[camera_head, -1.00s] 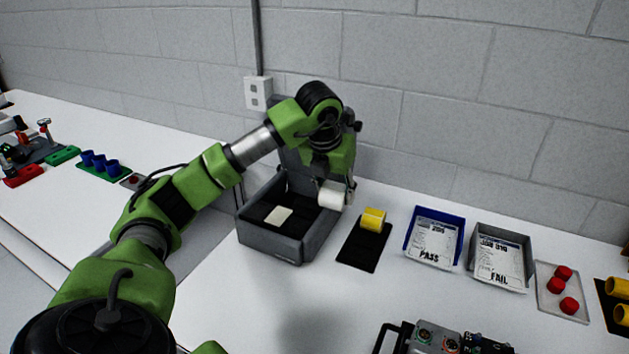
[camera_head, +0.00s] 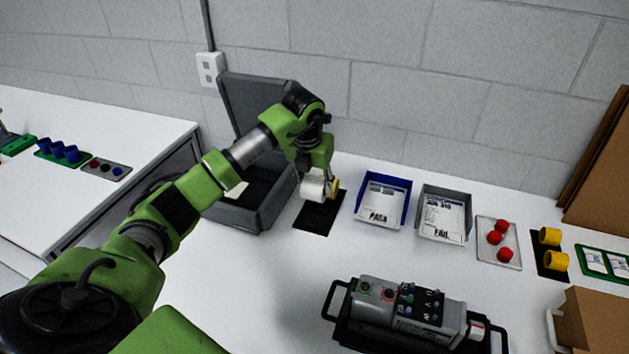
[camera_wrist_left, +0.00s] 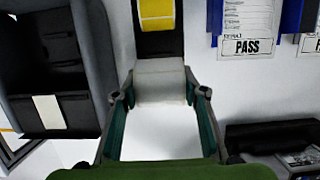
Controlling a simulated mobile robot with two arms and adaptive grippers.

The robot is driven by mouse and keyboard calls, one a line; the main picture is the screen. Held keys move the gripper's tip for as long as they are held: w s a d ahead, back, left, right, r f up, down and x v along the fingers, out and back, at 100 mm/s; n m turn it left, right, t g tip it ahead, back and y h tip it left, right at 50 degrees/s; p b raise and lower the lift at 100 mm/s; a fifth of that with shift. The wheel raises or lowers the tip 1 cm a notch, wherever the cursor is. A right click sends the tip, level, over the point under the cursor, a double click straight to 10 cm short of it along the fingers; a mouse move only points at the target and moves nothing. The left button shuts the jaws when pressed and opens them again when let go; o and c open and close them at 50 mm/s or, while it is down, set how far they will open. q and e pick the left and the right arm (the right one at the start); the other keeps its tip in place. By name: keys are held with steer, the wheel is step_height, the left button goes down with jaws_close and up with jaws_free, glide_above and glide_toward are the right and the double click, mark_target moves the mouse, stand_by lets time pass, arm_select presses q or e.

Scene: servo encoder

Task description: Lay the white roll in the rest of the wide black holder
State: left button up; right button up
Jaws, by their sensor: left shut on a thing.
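My left gripper (camera_head: 322,186) is shut on the white roll (camera_head: 313,189). The left wrist view shows the roll (camera_wrist_left: 160,80) lying crosswise between the two fingertips (camera_wrist_left: 162,94). The roll is close to a yellow roll (camera_head: 335,187) that sits on a narrow black plate (camera_head: 319,216), partly hidden behind the gripper. In the left wrist view the yellow roll (camera_wrist_left: 157,12) is on the black plate (camera_wrist_left: 160,44), just beyond the white roll. I cannot tell for sure which black piece is the wide holder. My right gripper is not in view.
An open grey case (camera_head: 258,215) stands left of the black plate. A blue bin (camera_head: 381,222) and a grey bin (camera_head: 444,236) stand to the right. A device with black handles (camera_head: 400,305) is in front. Bare table lies between the device and the plate.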

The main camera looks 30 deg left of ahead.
arm_select(q)
step_height(320, 180, down, 4)
steer(key=shift+r+b, duration=0.1)
steer(key=shift+b, duration=1.05)
steer(key=shift+f+b, duration=1.4)
steer(key=shift+f, duration=0.65)
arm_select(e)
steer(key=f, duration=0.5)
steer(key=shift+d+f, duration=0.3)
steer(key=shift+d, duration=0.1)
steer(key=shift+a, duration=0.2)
arm_select(q)
steer(key=o, duration=1.2)
steer(key=shift+o, duration=0.2)
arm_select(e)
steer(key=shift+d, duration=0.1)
